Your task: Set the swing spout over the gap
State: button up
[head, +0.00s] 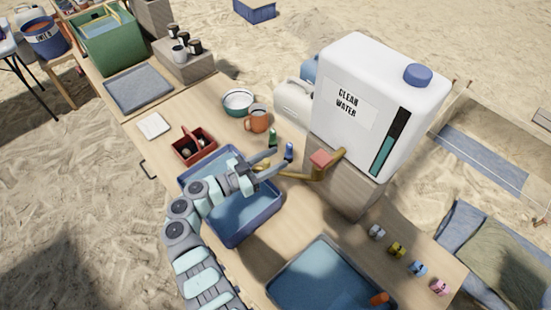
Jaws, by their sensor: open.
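The brass swing spout (297,177) comes off the tap below the white clean water tank (345,125) and reaches left, its outer end near the back right rim of the left blue basin (272,205). A red block-shaped piece (320,159) sits on top of the tap. My gripper (272,168) is open at the spout's outer end, with fingers on either side of it; I cannot tell whether they touch it. The gap (268,243) is the strip of bare wooden table between the left basin and the front blue basin (283,290).
A green and a blue small bottle (289,151) stand just behind my gripper. An orange mug (257,121), a bowl (238,101) and a red caddy (193,146) are farther back. Several small coloured items (397,250) line the right table edge. An orange item (378,298) lies at the front basin.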

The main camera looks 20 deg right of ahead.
jog(key=shift+d, duration=0.3)
jog(key=shift+c, duration=0.3)
grip_shut()
dwell(1.0)
